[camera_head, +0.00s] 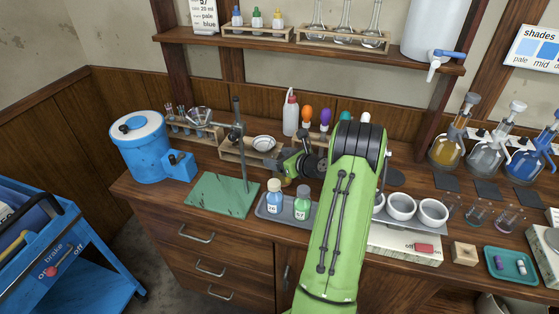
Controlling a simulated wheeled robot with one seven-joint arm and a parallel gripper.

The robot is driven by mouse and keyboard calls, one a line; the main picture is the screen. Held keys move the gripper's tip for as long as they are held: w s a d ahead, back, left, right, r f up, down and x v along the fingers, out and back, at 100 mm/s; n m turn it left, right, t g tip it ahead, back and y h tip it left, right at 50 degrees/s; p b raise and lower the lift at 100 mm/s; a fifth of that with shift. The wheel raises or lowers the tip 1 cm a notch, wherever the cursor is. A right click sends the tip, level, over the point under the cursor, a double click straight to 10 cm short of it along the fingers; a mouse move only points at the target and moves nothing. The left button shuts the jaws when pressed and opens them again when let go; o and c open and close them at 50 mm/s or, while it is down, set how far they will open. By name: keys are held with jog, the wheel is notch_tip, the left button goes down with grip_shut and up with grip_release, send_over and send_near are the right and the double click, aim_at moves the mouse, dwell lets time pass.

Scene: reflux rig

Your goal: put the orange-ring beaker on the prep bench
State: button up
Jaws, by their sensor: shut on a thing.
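My gripper (287,178) is over the back of the grey tray, left of my green arm, behind two small capped bottles. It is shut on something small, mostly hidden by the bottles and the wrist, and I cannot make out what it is. Small clear beakers with coloured rings stand at the right of the wooden bench (150,196), one of them a reddish-ringed beaker (510,219). I cannot tell for sure which ring is orange. My arm covers the middle of the bench.
A stand on a green base (215,196) is to the left. White bowls (401,206) and flasks (447,150) are to the right.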

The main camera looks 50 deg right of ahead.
jog(key=o, duration=1.2)
jog(key=shift+o, duration=0.2)
jog(key=shift+s+r, duration=0.2)
jog(key=p+v, duration=0.1)
jog(key=v, duration=1)
jog(key=shift+s+r, duration=0.15)
jog(key=shift+s, duration=0.15)
